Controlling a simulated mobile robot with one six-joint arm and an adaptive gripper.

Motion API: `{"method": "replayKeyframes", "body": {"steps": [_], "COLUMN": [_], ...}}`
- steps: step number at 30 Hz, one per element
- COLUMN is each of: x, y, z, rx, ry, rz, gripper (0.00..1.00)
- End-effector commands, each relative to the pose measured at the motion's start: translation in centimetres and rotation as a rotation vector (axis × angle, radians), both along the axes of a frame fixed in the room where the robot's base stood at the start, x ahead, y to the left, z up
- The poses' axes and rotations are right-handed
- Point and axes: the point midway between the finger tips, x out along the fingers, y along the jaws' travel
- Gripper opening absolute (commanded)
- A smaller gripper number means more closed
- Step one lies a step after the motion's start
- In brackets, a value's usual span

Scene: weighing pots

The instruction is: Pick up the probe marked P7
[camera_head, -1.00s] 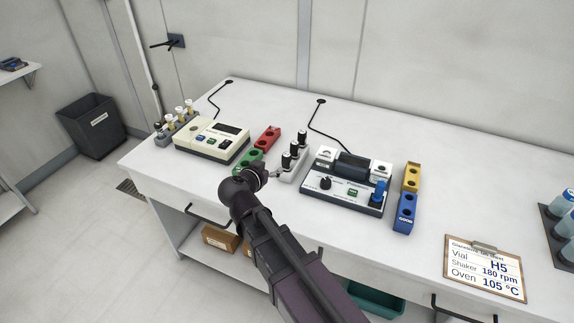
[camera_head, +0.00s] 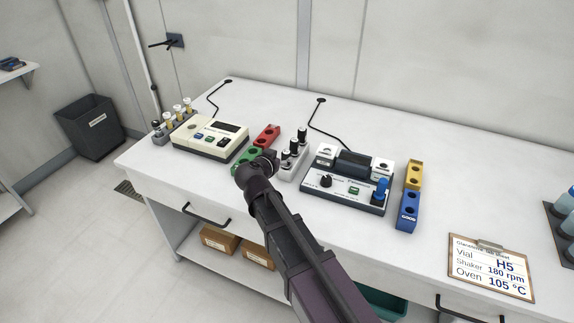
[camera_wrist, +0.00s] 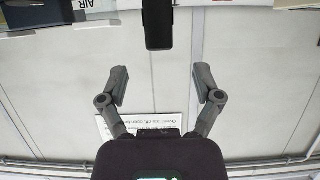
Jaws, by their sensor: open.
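Left of the rack are a green block (camera_head: 245,162), a red block (camera_head: 267,136) and a beige meter (camera_head: 211,140). Right of it stand a white-and-dark instrument (camera_head: 347,190), a yellow block (camera_head: 414,174) and a blue block (camera_head: 407,212). A clipboard (camera_head: 491,268) lies on the clear front right.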

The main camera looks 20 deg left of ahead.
Motion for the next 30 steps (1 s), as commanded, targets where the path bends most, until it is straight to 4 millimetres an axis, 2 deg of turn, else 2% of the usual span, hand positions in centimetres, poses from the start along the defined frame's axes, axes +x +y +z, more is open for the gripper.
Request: {"method": "replayKeyframes", "body": {"steps": [3, 17, 30], "x": [0.6, 0.9, 4.9], "y": [0.0, 0.0, -0.3], "z": [-0.3, -0.5, -2.4], "rx": [0.0, 0.0, 0.001], "ry": [0.0, 0.0, 0.0], "rz": [0.0, 0.001, 0.002], "gripper": [0.83, 0.83, 0.83]}}
